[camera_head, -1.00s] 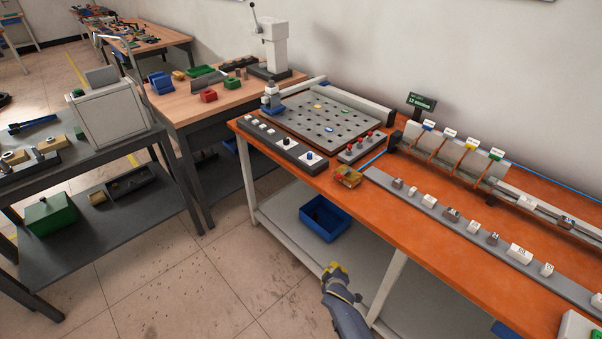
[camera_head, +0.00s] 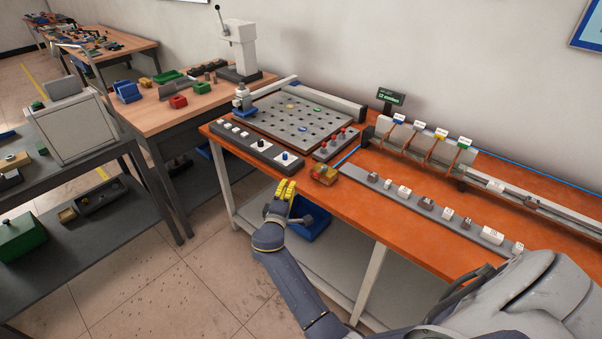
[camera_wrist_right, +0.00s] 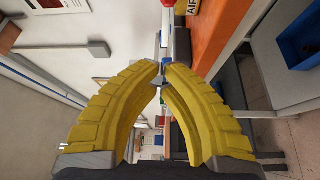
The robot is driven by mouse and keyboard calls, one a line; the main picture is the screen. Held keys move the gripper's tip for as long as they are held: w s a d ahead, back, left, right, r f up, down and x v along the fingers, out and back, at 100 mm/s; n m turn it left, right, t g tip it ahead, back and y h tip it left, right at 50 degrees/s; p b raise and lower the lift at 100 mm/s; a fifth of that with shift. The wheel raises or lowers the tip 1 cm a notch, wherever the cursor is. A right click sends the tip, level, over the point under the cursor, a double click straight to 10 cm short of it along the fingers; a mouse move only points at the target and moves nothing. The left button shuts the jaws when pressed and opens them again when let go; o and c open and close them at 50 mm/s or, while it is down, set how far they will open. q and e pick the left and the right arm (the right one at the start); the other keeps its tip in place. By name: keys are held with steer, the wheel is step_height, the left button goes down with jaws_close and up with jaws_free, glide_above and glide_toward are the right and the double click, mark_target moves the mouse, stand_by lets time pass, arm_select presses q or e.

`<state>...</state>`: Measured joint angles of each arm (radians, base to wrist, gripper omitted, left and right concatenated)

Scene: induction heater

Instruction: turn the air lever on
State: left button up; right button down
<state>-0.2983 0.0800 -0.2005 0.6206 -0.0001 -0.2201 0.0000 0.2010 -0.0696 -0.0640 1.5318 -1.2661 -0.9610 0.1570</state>
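A small yellow-brown unit (camera_head: 324,174) sits at the front edge of the orange bench; its detail is too small to make out, and I cannot tell whether it carries the air lever. My right gripper (camera_head: 285,184) is just left of it and lower, in front of the bench edge. In the right wrist view, the yellow fingers (camera_wrist_right: 162,68) bow together with their tips nearly meeting and nothing clearly held. Beyond the tips are a yellow AIR label (camera_wrist_right: 191,6) and a red part (camera_wrist_right: 167,3), both cut by the top edge. My left gripper is not in view.
On the orange bench (camera_head: 390,211) are a perforated plate (camera_head: 290,130), a grey button panel (camera_head: 258,146) and a long strip with small blocks (camera_head: 382,190). A blue bin (camera_head: 312,220) lies below, behind my right gripper.

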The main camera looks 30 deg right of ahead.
mark_target(320, 171)
steer(key=shift+w, duration=0.15)
steer(key=x, duration=0.9)
steer(key=shift+w+d, duration=0.15)
steer(key=shift+d+f, duration=0.15)
steer(key=shift+d, duration=0.1)
steer(key=shift+s+d+f, duration=0.1)
steer(key=shift+s+d, duration=0.3)
steer(key=shift+s, duration=0.4)
steer(key=shift+s+d, duration=0.4)
steer(key=shift+s, duration=0.45)
steer(key=shift+s+a+y, duration=0.1)
steer(key=shift+a+y, duration=0.05)
steer(key=shift+y, duration=0.15)
